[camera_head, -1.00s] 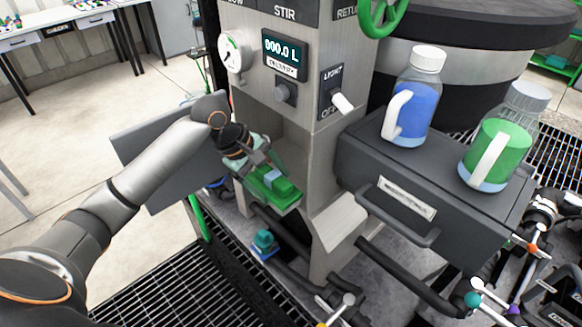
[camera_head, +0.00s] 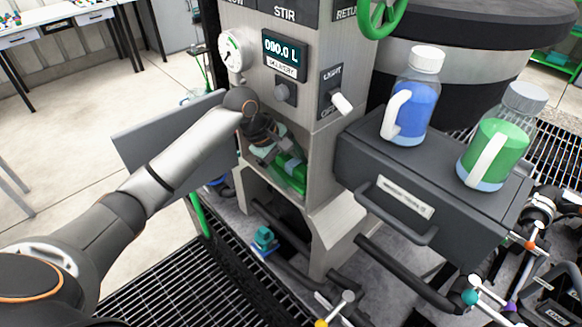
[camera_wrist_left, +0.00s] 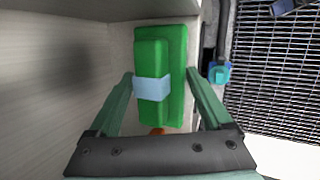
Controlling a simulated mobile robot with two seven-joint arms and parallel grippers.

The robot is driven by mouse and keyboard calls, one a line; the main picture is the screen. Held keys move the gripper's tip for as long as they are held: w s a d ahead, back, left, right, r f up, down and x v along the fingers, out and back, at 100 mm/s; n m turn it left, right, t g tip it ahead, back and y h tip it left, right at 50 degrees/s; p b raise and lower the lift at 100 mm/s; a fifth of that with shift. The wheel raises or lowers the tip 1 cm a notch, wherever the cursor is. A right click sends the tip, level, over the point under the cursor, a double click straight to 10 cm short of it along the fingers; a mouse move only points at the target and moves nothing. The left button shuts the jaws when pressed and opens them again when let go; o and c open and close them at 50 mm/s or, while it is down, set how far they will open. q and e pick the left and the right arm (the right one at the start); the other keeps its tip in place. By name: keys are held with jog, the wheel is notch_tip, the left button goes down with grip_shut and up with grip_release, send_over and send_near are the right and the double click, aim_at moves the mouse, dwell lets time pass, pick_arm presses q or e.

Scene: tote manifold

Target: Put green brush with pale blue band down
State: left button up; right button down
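The green brush with the pale blue band (camera_head: 291,172) is inside the open recess of the grey cabinet (camera_head: 322,160). In the left wrist view the brush (camera_wrist_left: 175,60) lies lengthwise between the fingers, its pale blue band (camera_wrist_left: 152,88) across the nearer half. The brush is at or just above the recess floor; contact cannot be told. My right gripper is not in view.
The recess's side wall (camera_wrist_left: 60,70) is close left of the brush in the wrist view. A grey door panel (camera_head: 165,145) stands open at left. Blue (camera_head: 411,105) and green (camera_head: 498,140) bottles stand on the dark drawer box (camera_head: 365,150). A small teal item (camera_head: 264,240) sits below.

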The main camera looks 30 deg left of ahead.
pick_arm(q)
jog(key=shift+o, duration=1.3)
jog(key=shift+r, duration=0.1)
